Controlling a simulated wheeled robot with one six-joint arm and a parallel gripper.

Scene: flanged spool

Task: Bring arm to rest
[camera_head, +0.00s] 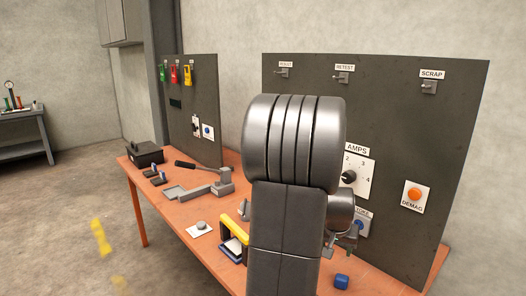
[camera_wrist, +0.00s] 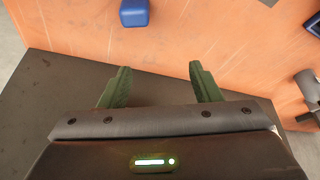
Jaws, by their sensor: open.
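My gripper (camera_wrist: 160,80) is open in the wrist view, with its two dark green fingers spread apart and nothing between them. A stretch of orange bench top (camera_wrist: 220,50) shows beyond the fingertips. In the head view my arm rises in front of the bench (camera_head: 185,222), and its large grey links cover the middle of the picture. The gripper's fingers are mostly hidden behind the arm there. A small blue block (camera_head: 341,282) lies on the bench at the front right. A blue block also shows at the top of the wrist view (camera_wrist: 134,12), apart from the fingers.
A dark upright panel (camera_head: 450,130) with hooks, an AMPS dial (camera_head: 348,177) and an orange DEMAG button (camera_head: 414,194) stands behind my arm. A lever tool (camera_head: 208,184), black box (camera_head: 144,154) and yellow-handled item (camera_head: 236,236) are on the bench. Open floor (camera_head: 60,220) lies left.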

